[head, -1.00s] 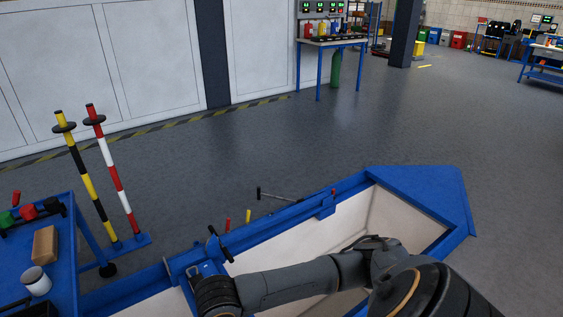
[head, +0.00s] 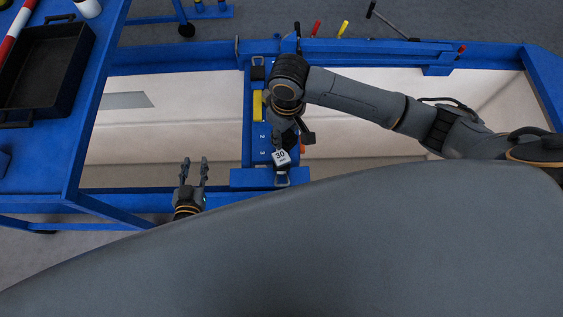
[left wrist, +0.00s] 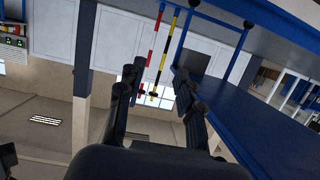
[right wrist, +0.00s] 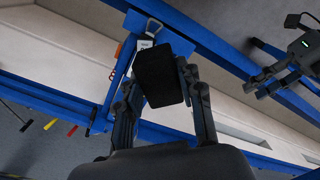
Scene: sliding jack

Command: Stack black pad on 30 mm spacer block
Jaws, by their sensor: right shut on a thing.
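My right gripper (head: 289,138) is over the blue crossbeam, shut on the black pad (right wrist: 157,78), which fills the space between its fingers in the right wrist view. In the head view the pad is mostly hidden by the gripper. The 30 mm spacer block (head: 281,157), with a white face marked 30, is right by the fingertips. Its white face shows just beyond the pad in the right wrist view (right wrist: 146,44). I cannot tell whether pad and block touch. My left gripper (head: 194,168) is open and empty, left of the crossbeam; it also shows in the right wrist view (right wrist: 280,82).
The blue crossbeam (head: 256,138) carries numbers and a yellow piece (head: 257,105). It spans a pit with pale walls (head: 190,140). A blue table (head: 100,75) with a black tray (head: 45,70) stands at the left. Blue rails edge the pit.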

